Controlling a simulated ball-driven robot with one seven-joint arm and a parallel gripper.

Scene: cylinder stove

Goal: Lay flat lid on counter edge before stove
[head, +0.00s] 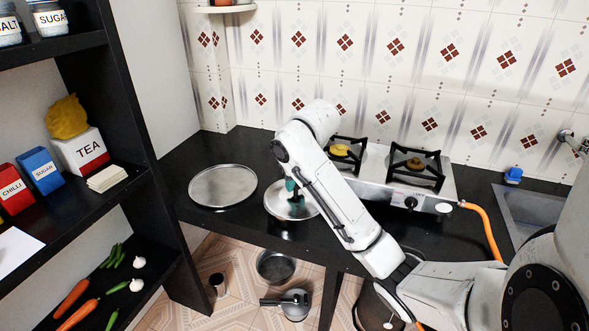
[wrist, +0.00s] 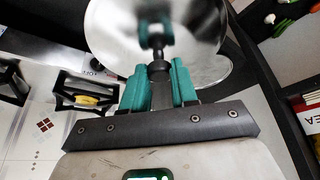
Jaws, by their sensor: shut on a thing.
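A round shiny metal lid (head: 286,209) is at the counter's front edge, left of the stove (head: 400,180). It also shows in the wrist view (wrist: 112,35), large and filling the top middle. My gripper (head: 291,185), with teal fingers, is above the lid and shut on its knob; the fingers also show in the wrist view (wrist: 158,82). The lid looks about level. I cannot tell whether it touches the black counter (head: 230,147) or hangs just above it. My arm hides part of its right side.
A flat round metal plate (head: 222,186) lies on the counter just left of the lid. The stove has two black grates and an orange hose (head: 481,226). A black shelf (head: 130,110) with boxes stands at left. A pan (head: 275,267) is on the floor below.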

